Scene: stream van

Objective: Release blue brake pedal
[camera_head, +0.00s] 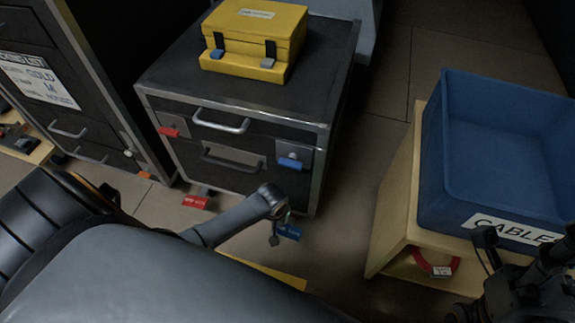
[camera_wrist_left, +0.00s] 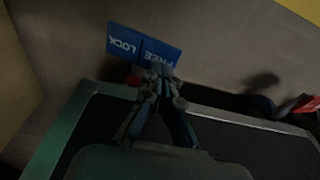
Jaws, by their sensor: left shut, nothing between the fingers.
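The blue brake pedal (camera_head: 291,233) is low at the right foot of the dark drawer cart (camera_head: 250,105). In the left wrist view the blue pedal (camera_wrist_left: 122,40) carries white lettering, including the word LOCK. My left gripper (camera_head: 276,236) is at the pedal, in front of its left part. In the left wrist view the left gripper (camera_wrist_left: 160,72) is shut and empty, its tips overlapping the pedal's lower edge. Whether they touch it I cannot tell. My right gripper (camera_head: 520,265) is at the lower right, and its finger state is unclear.
A red pedal (camera_head: 195,203) is at the cart's left foot. A yellow case (camera_head: 255,35) sits on the cart. A blue crate labelled CABLES (camera_head: 455,195) stands on a wooden box (camera_head: 395,205) to the right. Bare floor (camera_head: 350,200) lies between cart and box.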

